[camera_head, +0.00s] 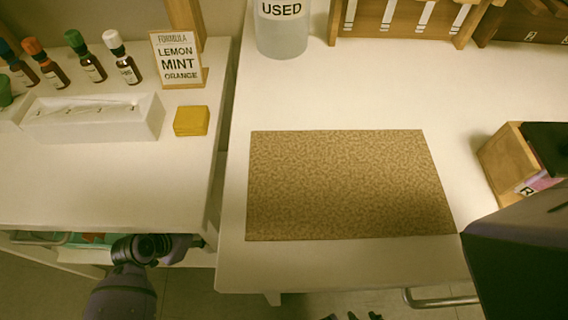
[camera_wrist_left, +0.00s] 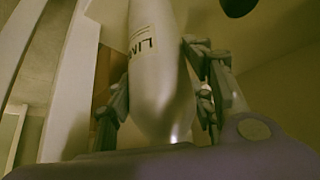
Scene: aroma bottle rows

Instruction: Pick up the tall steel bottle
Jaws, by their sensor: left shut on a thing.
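In the left wrist view, a tall, smooth, silvery bottle (camera_wrist_left: 160,95) with a printed label stands between the fingers of my left gripper (camera_wrist_left: 160,78). The gripper is shut on it, with one finger on each side. The label's writing is only partly visible and hard to read. The bottle's upper end is cut off by the picture edge. In the head view, my left arm comes in at the bottom left by the front edge of the left table; its fingers and the bottle cannot be made out there. My right gripper is not in view.
The left table (camera_head: 90,185) holds several small dropper bottles, a white tray (camera_head: 148,118), a yellow block (camera_head: 191,121) and a formula sign (camera_head: 179,60). The right table (camera_head: 340,270) has a bare cork mat (camera_head: 345,185), a "USED" container (camera_head: 281,30) and a wooden box (camera_head: 508,165).

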